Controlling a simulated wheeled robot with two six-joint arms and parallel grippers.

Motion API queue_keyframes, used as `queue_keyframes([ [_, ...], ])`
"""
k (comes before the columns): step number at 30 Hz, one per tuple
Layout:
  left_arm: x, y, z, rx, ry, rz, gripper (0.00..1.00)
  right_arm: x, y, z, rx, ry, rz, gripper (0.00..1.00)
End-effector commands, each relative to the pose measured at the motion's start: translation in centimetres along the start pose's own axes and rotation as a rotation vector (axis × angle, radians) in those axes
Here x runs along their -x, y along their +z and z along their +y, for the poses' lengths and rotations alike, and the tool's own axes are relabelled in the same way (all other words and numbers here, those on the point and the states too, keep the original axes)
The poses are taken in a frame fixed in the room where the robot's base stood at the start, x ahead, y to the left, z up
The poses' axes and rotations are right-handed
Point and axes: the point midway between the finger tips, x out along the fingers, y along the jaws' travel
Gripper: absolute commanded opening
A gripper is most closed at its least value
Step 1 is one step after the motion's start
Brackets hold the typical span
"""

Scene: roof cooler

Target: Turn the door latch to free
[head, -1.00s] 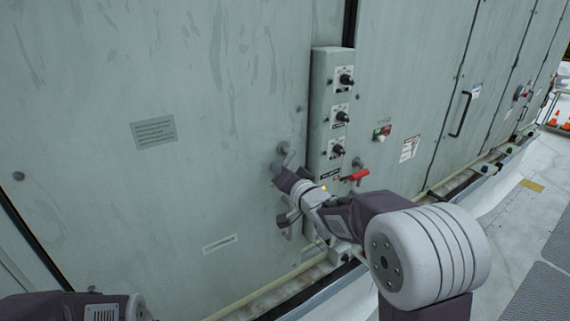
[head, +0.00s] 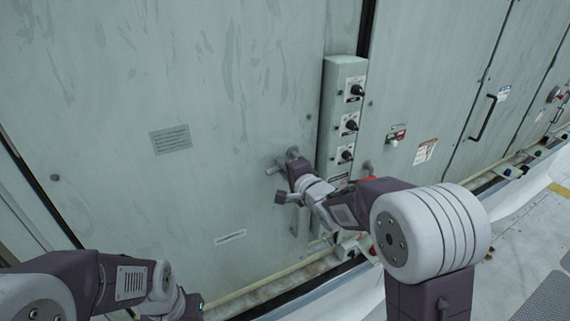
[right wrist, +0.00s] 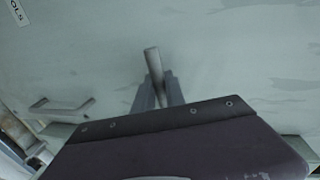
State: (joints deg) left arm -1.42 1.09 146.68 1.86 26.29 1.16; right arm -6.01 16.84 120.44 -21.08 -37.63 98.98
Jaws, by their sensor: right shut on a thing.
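The door latch (head: 292,153) is a grey metal handle on the large pale green door panel, left of the switch box. My right gripper (head: 295,170) is at this latch, and the wrist hides part of it. In the right wrist view, the two grey fingers (right wrist: 158,92) are closed around the lower end of the grey latch bar (right wrist: 152,62). The bar sticks up past the fingertips, tilted slightly. My left arm shows at the bottom left of the head view, low and away from the latch. Its fingers are out of sight.
A switch box (head: 343,120) with black knobs stands just right of the latch. A red handle (head: 368,179) is partly behind my right arm. A black door handle (head: 482,118) is farther right. Free floor (head: 520,270) lies at the lower right.

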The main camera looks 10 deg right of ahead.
Motion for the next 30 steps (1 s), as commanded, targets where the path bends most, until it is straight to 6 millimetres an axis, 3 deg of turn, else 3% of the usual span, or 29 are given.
queue_keyframes([
  [19,0.55,-0.06,0.01,0.0,0.0,0.0,0.36,0.04,-0.02,-0.12,-0.042,0.001,-0.008,0.0],
  [20,0.55,-0.06,0.01,0.0,0.0,0.0,0.36,0.04,-0.02,-0.12,-0.042,0.001,-0.008,0.23],
  [21,0.55,-0.06,0.01,0.0,0.0,0.0,0.36,0.04,-0.02,-0.12,-0.042,0.001,-0.008,0.35],
  [30,0.54,-0.05,0.01,0.0,0.0,0.0,0.36,0.06,-0.02,-0.19,-0.041,0.0,-0.008,0.37],
])
